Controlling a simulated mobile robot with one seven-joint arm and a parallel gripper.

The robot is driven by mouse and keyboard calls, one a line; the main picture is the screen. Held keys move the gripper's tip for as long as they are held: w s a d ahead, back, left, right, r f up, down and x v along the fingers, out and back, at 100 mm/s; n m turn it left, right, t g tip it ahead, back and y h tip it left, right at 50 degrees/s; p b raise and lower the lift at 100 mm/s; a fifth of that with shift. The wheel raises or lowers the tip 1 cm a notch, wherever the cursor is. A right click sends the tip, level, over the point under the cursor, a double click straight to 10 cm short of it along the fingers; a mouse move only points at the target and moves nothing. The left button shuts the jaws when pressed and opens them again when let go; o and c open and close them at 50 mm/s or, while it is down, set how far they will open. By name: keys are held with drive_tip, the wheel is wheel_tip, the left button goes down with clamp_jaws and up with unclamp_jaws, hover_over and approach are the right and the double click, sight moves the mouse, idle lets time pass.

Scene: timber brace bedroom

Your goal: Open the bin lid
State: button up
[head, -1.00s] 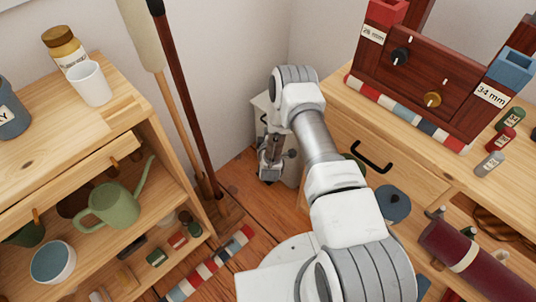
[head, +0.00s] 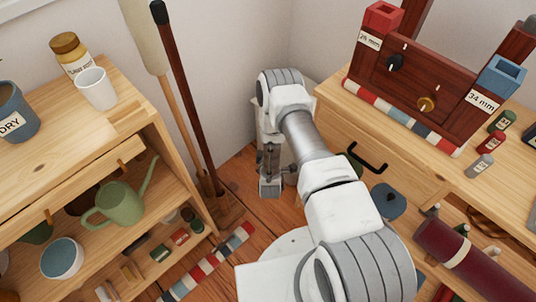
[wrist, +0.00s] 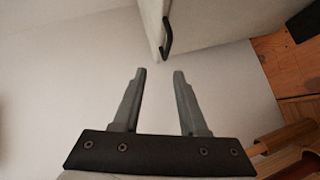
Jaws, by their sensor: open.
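The bin is a pale box in the room's corner, mostly hidden behind my arm in the head view. In the wrist view, a pale panel of the bin (wrist: 215,22) fills the upper middle, with a black handle (wrist: 167,37) near its left edge. My gripper (wrist: 158,72) is open and empty, with its two grey fingers pointing towards the handle. There is a gap in the picture between the fingertips and the handle. In the head view my arm's end hangs in front of the bin, and I cannot make out the fingertips.
A wooden shelf unit (head: 133,116) stands left, with a green watering can (head: 120,205). A broom and a dark pole (head: 185,95) lean beside the corner. A wooden drawer cabinet with a black handle (head: 368,158) stands right. A striped strip (head: 208,262) lies on the floor.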

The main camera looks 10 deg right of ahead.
drive_tip(key=p+v, duration=0.3)
drive_tip(key=v, duration=0.5)
drive_tip(key=shift+s+f, duration=0.15)
drive_tip(key=shift+f, duration=0.05)
idle(0.3)
drive_tip(key=shift+a, duration=0.15)
idle(0.6)
